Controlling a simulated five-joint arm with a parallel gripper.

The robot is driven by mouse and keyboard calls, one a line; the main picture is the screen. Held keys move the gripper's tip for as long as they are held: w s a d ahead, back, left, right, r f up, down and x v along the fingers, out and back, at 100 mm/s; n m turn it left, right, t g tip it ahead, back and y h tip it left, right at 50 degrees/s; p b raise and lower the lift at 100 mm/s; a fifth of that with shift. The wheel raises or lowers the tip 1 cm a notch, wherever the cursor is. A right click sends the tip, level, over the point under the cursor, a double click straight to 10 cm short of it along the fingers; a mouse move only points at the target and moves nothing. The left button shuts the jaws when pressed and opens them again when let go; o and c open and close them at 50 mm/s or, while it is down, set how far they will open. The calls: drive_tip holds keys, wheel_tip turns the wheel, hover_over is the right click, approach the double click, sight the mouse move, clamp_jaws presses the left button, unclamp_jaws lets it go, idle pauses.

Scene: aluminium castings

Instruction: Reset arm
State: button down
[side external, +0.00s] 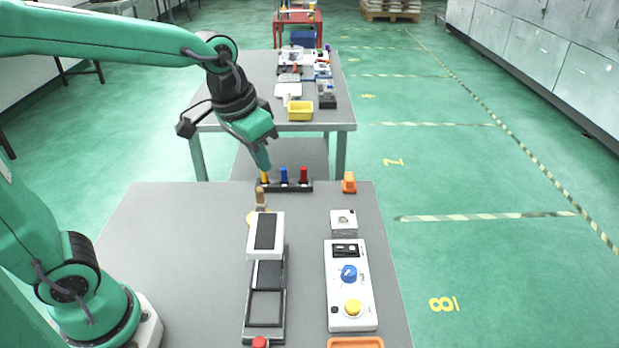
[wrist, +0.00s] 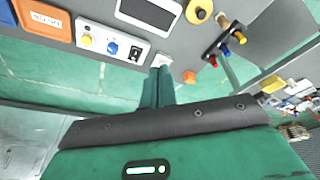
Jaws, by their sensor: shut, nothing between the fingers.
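My green arm reaches over the grey table (side external: 150,230) from the left. My gripper (side external: 264,168) is shut and empty, pointing down near the yellow peg of a black rack (side external: 284,186) at the table's far edge. I cannot tell from the side view whether it touches the peg. In the wrist view my shut fingers (wrist: 158,82) are in the lower middle, and the rack with red, blue and yellow pegs (wrist: 226,42) is at the upper right, apart from them.
A white control panel (side external: 341,292) with blue and yellow knobs and a white-and-black slide device (side external: 265,236) lie on the table. An orange block (side external: 349,183), a small white box (side external: 343,222) and a wooden peg (side external: 261,198) stand near the far side. A second table (side external: 335,118) holds a yellow bin (side external: 300,110).

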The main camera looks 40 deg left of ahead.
drive_tip(key=s+a+n+t, duration=0.1)
drive_tip(key=s+a, duration=0.4)
drive_tip(key=s, duration=0.6)
drive_tip(key=shift+s+t+y, duration=0.2)
drive_tip(key=shift+t+y, duration=0.1)
drive_tip(key=shift+t, duration=0.4)
drive_tip(key=c, duration=2)
unclamp_jaws()
drive_tip(key=shift+a, duration=0.1)
drive_tip(key=o, duration=0.7)
drive_tip(key=shift+w+r, duration=0.1)
drive_tip(key=shift+w, duration=0.05)
drive_tip(key=o, duration=0.7)
drive_tip(key=shift+w+a+r+m, duration=0.15)
drive_tip(key=shift+w+r+m, duration=0.15)
drive_tip(key=shift+w, duration=0.2)
drive_tip(key=o, duration=0.6)
drive_tip(key=w+a+r+m+g, duration=0.1)
drive_tip(key=w+m+g, duration=0.1)
drive_tip(key=w, duration=0.5)
drive_tip(key=shift+a+r+m+g, duration=0.3)
drive_tip(key=shift+r+m+g, duration=0.1)
drive_tip(key=shift+m, duration=0.4)
drive_tip(key=w+a+f+m+g, duration=0.2)
drive_tip(key=w+a+m, duration=0.1)
drive_tip(key=w, duration=0.6)
drive_tip(key=shift+f+m+g, duration=0.15)
drive_tip(key=shift+m+g, duration=0.25)
drive_tip(key=shift+m, duration=0.4)
